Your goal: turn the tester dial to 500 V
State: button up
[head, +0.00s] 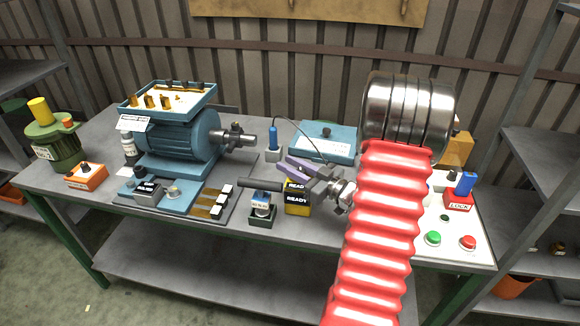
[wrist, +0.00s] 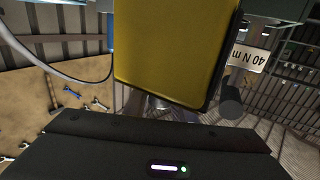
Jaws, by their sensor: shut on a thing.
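A yellow box with black READY panels (head: 297,208), which I take for the tester, stands near the table's front edge. Its plain yellow side (wrist: 175,50) fills the upper middle of the wrist view. My gripper (head: 297,168) reaches in from the right, with its purple fingers over the top of this box. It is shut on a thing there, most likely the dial. The dial itself, its pointer and its voltage marks are hidden by the fingers in the head view and do not show in the wrist view, so its setting cannot be read.
Just left stands a tool with a dark bar (head: 260,184) and a 40 N m label (wrist: 250,57). Behind are a blue probe (head: 273,140) with a cable and a teal box (head: 335,146). A blue motor (head: 180,138) stands left; a button panel (head: 450,240) lies right.

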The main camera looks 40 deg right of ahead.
jog(key=o, duration=1.1)
jog(key=shift+c, duration=0.2)
jog(key=shift+r, duration=0.1)
notch_tip(320, 180, up, 10)
